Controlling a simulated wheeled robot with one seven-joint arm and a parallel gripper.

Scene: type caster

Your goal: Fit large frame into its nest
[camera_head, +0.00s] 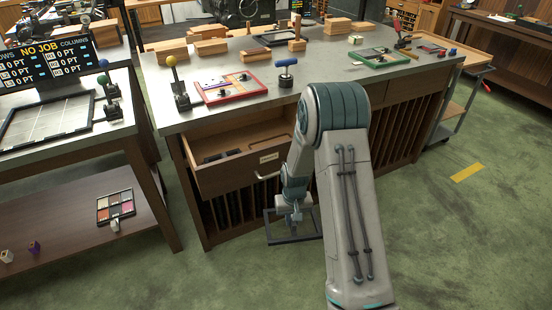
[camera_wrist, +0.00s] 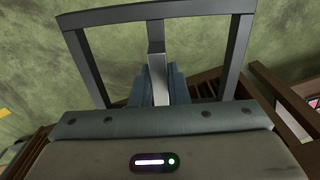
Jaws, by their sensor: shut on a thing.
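A large dark grey frame (camera_wrist: 155,11) with a bar down its middle fills the upper wrist view. My gripper (camera_wrist: 160,88) is shut on that middle bar. In the head view my gripper (camera_head: 293,213) is low in front of the wooden cabinet, with the frame (camera_head: 293,240) hanging below and around it, near the floor. The frame's nest cannot be told for sure in either view.
An open drawer (camera_head: 240,168) juts from the cabinet, left of my arm, with dark items inside. The bench top (camera_head: 320,72) carries a red tray (camera_head: 230,87), a green tray (camera_head: 378,57), levers and wooden blocks. Green floor (camera_head: 450,230) is clear at right.

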